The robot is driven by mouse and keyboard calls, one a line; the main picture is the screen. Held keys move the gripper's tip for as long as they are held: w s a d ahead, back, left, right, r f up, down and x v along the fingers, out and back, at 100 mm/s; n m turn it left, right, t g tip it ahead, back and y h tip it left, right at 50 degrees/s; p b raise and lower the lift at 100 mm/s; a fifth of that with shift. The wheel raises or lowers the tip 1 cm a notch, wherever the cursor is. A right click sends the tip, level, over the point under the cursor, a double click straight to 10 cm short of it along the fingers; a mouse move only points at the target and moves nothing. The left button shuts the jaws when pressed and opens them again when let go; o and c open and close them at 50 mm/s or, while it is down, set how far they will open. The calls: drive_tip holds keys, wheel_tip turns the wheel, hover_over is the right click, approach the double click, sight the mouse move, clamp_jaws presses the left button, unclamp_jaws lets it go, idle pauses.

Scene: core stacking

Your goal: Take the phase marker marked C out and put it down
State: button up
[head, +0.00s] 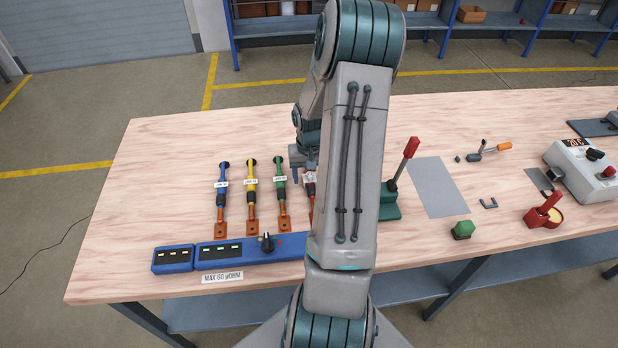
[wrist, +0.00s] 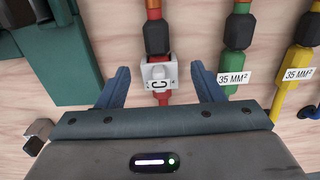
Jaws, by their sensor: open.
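The phase marker marked C is a small white block with a black letter C (wrist: 158,76). In the wrist view it sits on the red cable (wrist: 156,34), beside its black sleeve. In the head view the marker (head: 309,180) shows only in part, beside my arm. My gripper (wrist: 165,78) is open, with one blue finger on each side of the marker and a gap on both sides. In the head view my gripper (head: 300,160) is mostly hidden behind my arm.
Blue (head: 221,195), yellow (head: 252,195) and green (head: 281,190) cables with tags lie to the left of the red one. A blue meter box (head: 225,253) is in front. A green lever press (head: 390,205) stands close on the right. A grey mat (head: 438,187) is bare.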

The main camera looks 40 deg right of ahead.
drive_tip(key=shift+f, duration=0.25)
drive_tip(key=c, duration=1.1)
drive_tip(key=shift+o, duration=0.2)
drive_tip(key=shift+r, duration=0.1)
